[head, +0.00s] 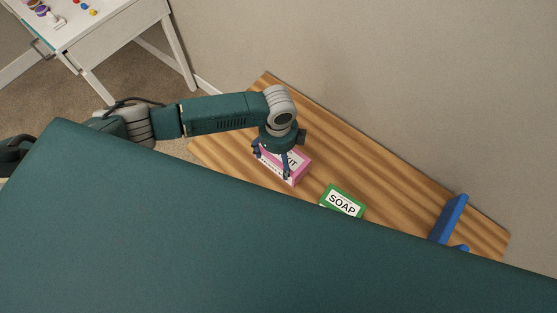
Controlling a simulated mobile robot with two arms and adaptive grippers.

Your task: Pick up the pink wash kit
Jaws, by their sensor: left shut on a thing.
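The pink wash kit (297,174) is a pink box with a white label, of which the letters "IT" show. It is at the wooden surface (380,175), near its left part. My left gripper (272,164) comes down over the box from above and is shut on it, one finger at each side. The gripper hides part of the label and the box's upper left. I cannot tell whether the box rests on the wood or is slightly raised. My right gripper is not in view.
A green soap box (343,201) lies to the right of the wash kit. A blue object (449,218) stands near the right end of the wood. A wall (420,80) runs behind. A white table (95,27) with small coloured items is at the upper left. My own body hides the foreground.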

